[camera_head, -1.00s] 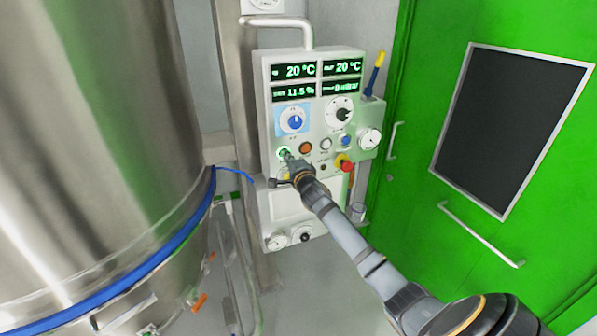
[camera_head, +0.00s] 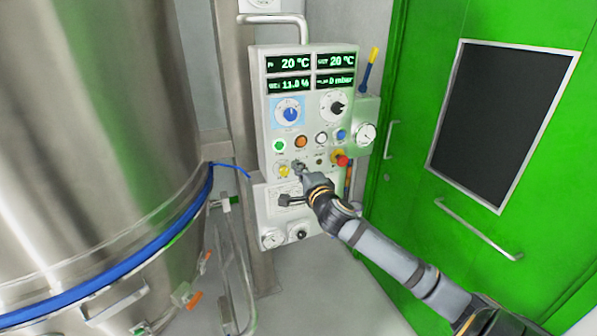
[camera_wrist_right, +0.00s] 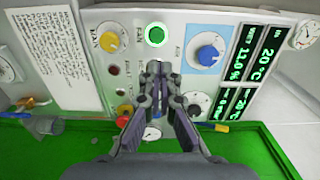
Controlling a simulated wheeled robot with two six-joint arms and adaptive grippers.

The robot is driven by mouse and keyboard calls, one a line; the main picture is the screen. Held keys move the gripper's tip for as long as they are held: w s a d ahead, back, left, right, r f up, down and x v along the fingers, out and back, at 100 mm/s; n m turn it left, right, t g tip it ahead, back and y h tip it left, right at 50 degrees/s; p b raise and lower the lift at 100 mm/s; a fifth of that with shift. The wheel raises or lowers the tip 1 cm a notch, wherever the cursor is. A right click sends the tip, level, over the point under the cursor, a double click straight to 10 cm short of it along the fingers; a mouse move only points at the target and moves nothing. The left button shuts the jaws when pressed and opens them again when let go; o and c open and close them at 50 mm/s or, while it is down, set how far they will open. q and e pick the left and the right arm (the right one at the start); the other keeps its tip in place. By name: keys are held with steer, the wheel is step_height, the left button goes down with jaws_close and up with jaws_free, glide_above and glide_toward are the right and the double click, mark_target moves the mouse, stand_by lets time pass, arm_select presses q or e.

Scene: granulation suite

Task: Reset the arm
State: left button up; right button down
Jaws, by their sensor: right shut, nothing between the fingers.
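My right gripper (camera_head: 300,167) is shut and empty in front of the lower part of the grey control panel (camera_head: 264,120). In the head view its tips are below the orange button (camera_head: 301,141) and right of the yellow knob (camera_head: 283,170). Whether they touch the panel cannot be told. The green lit button (camera_head: 279,145) is uncovered, up and left of the tips. In the right wrist view the shut fingertips (camera_wrist_right: 157,70) point at the panel, with the green lit button (camera_wrist_right: 156,36) beyond them. My left gripper is not in view.
A large steel vessel (camera_head: 90,130) with a blue band fills the left. A red emergency knob (camera_head: 342,160) and a gauge (camera_head: 364,134) are on the panel's right. A green door (camera_head: 425,80) stands at the right. Bare floor (camera_head: 330,290) shows below.

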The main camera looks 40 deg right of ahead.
steer(key=shift+w+d+f, duration=0.15)
steer(key=shift+w, duration=0.05)
steer(key=shift+s, duration=0.15)
